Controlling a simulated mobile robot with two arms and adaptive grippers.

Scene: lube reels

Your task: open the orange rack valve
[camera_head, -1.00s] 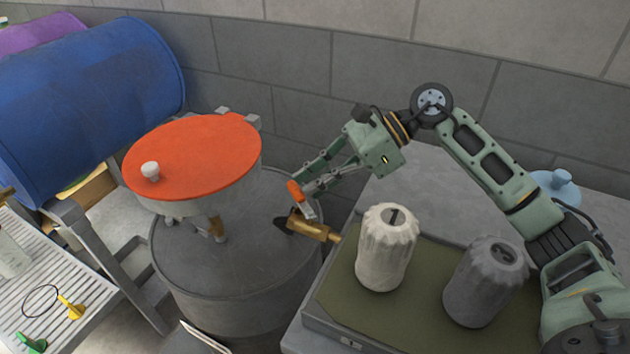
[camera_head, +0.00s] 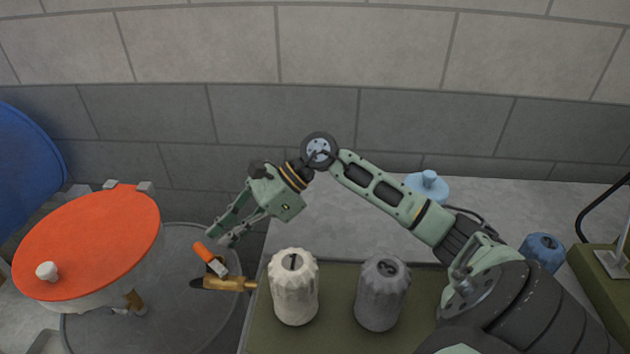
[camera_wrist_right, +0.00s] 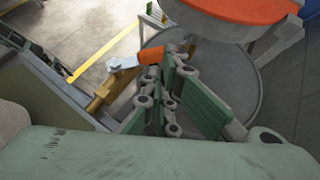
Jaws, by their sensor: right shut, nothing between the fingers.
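The rack valve has a brass body (camera_head: 226,284) with a dark spout, jutting left from the edge of the bench over the grey drum. Its lever has an orange grip (camera_head: 204,253) and stands at an angle to the body, pointing up-left. The orange grip (camera_wrist_right: 150,54) and brass body (camera_wrist_right: 99,96) also show in the right wrist view. My right gripper (camera_head: 219,239) is shut and empty, just above and beside the orange grip. Whether they touch I cannot tell. In the wrist view, its fingers (camera_wrist_right: 172,75) partly overlap the grip's right end. My left gripper is out of view.
A grey drum (camera_head: 190,325) stands below the valve, with a round orange lid (camera_head: 90,240) on a vessel to the left. A white container (camera_head: 293,290) and a grey container (camera_head: 381,295) stand close on the green mat. A wall runs behind.

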